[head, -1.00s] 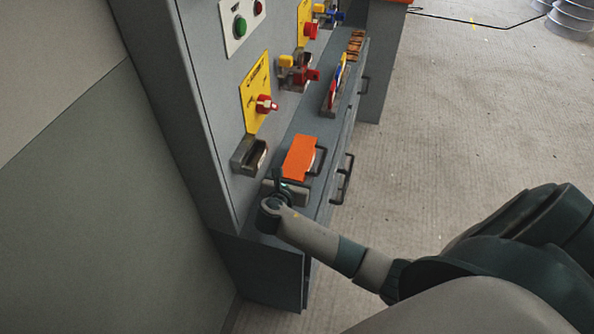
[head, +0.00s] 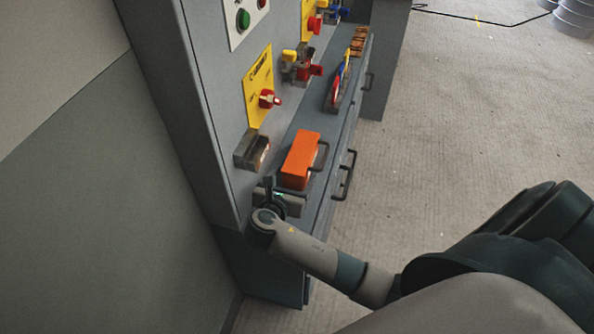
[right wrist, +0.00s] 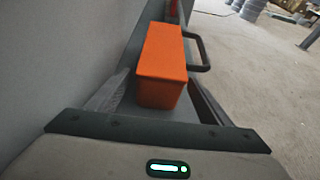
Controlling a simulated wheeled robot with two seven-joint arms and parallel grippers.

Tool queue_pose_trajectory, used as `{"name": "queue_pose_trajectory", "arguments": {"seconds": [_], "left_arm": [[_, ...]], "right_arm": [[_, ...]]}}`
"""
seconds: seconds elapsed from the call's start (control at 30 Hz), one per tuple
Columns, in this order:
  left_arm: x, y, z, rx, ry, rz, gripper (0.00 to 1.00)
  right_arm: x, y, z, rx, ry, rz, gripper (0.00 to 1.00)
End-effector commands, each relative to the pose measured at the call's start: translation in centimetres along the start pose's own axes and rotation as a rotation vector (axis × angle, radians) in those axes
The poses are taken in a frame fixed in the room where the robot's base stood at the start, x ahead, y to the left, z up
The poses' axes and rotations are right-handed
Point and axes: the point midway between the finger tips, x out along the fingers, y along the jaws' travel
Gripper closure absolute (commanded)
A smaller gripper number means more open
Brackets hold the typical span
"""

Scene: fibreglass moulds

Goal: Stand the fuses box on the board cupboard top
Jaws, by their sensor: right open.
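The orange box (head: 301,158), which I take to be the fuses box, rests on the grey cupboard top (head: 318,205) beside the upright panel. A dark handle shows on its right side. My right gripper (head: 287,190) is open, low over the near end of the cupboard top, just short of the box. In the right wrist view the box (right wrist: 160,65) is straight ahead, its near end close to the gripper (right wrist: 157,110). I cannot tell whether the fingers touch it. My left gripper is not in view.
A grey holder (head: 252,150) juts from the panel left of the box. Yellow plates with red switches (head: 267,98) stick out above. A rack with coloured pieces (head: 340,85) stands farther along the top. Drawer handles (head: 344,176) project at the front.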

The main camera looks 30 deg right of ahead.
Motion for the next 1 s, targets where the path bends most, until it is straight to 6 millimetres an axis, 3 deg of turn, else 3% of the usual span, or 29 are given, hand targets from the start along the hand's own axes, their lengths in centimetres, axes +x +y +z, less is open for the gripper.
{"name": "queue_pose_trajectory", "arguments": {"seconds": [0.1, 0.33, 1.0], "left_arm": [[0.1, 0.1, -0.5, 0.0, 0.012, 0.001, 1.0], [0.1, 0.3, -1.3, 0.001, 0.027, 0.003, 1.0], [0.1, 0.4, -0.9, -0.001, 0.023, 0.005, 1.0]], "right_arm": [[-2.1, 0.1, -0.1, 0.001, 0.002, 0.002, 0.27], [-4.5, 0.1, 0.0, 0.0, 0.001, 0.001, 0.27], [-4.8, 0.0, 0.0, 0.0, 0.0, 0.0, 0.27]]}}
